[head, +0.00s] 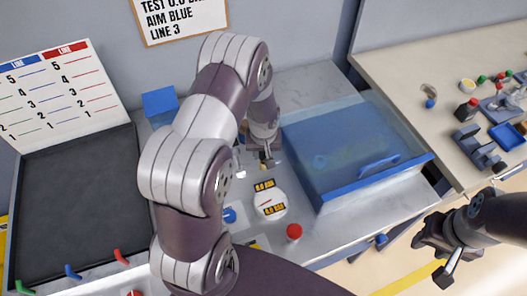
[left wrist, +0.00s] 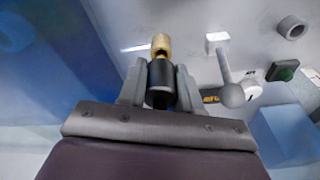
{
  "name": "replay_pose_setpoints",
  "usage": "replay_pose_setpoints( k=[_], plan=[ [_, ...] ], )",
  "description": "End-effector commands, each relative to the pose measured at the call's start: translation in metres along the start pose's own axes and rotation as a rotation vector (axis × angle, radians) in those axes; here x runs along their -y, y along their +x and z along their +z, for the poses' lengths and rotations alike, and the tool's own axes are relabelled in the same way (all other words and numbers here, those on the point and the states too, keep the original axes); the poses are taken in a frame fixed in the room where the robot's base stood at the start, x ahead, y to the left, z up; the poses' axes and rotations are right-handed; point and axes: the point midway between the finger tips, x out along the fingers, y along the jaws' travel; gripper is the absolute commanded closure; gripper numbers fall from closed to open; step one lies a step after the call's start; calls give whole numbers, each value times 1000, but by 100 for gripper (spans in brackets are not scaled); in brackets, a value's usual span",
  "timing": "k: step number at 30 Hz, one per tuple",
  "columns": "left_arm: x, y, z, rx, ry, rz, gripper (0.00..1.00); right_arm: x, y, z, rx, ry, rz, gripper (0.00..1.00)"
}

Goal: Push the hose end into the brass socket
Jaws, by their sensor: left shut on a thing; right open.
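My left gripper (head: 262,155) is over the light grey worktop near the middle of the head view. In the left wrist view its fingers (left wrist: 160,88) are shut on the black hose end (left wrist: 161,74). A brass-coloured piece (left wrist: 161,45) sits in line just beyond the black part. I cannot tell whether it is the hose end's own tip or the brass socket. The rest of the hose is hidden behind my left arm and gripper. My right gripper (head: 440,247) is open and empty at the lower right, away from the hose.
A clear blue box (head: 350,155) stands right of my left gripper. A round gauge (head: 269,205) and a red knob (head: 294,231) are in front. A ball-ended lever (left wrist: 230,85) and a grey ring (left wrist: 292,27) show in the wrist view. A side bench (head: 420,65) holds small parts.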

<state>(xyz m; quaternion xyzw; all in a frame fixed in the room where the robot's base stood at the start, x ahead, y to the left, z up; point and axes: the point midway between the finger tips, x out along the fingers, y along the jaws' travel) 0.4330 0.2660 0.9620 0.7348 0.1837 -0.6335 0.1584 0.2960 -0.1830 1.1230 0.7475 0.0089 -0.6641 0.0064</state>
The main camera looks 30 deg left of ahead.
Motion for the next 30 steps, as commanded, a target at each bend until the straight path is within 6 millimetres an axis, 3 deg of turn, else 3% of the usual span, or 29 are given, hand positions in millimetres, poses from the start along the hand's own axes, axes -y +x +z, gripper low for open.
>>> replay_pose_setpoints(
  k=[30],
  plan=[
    [0, 18, 2, 0, 0, 0, 86, 0, 16, 2, 0, 0, 0, 57]
  ],
)
